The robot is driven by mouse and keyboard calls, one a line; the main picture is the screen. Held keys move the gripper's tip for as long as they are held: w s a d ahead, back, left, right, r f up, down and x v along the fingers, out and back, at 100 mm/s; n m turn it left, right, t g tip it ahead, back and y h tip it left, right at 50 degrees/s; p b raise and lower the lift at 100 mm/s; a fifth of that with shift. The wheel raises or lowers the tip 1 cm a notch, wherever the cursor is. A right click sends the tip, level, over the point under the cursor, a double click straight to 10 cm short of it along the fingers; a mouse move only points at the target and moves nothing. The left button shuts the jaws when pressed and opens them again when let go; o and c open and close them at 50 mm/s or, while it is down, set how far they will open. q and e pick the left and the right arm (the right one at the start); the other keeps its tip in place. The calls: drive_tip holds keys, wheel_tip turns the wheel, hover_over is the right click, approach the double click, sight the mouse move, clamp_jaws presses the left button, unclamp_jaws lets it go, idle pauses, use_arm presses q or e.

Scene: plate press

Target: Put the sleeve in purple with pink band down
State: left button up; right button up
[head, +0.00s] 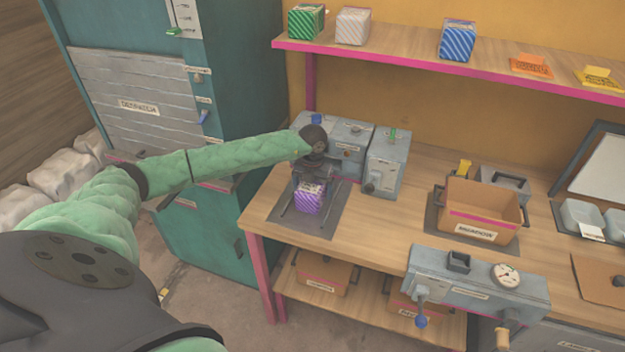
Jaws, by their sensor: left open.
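A small purple sleeve (309,199) with a pale patterned side stands on a dark mat (327,222) at the left end of the workbench. Its pink band cannot be made out clearly. My left gripper (311,180) is directly above the purple sleeve, pointing down. Its jaws are open, and the fingertips are at or just above the sleeve's top; I cannot tell whether they touch it. The gripper hides part of the sleeve's top. My right gripper is out of view.
Grey machines (387,162) stand behind the mat. A cardboard box (482,208) sits on another mat to the right. A grey press with a dial (478,283) is at the front edge. A shelf (400,48) above holds green, white and blue blocks. A teal cabinet (235,85) stands left.

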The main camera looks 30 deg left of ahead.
use_arm(q)
drive_tip(key=shift+r, duration=0.15)
drive_tip(key=shift+r, duration=0.2)
drive_tip(key=shift+w+r+b, duration=0.1)
drive_tip(key=shift+r+b, duration=0.5)
drive_tip(key=shift+r, duration=0.25)
wheel_tip(320, 180, up, 8)
drive_tip(key=b, duration=0.3)
drive_tip(key=shift+f, duration=0.1)
drive_tip(key=shift+r, duration=1)
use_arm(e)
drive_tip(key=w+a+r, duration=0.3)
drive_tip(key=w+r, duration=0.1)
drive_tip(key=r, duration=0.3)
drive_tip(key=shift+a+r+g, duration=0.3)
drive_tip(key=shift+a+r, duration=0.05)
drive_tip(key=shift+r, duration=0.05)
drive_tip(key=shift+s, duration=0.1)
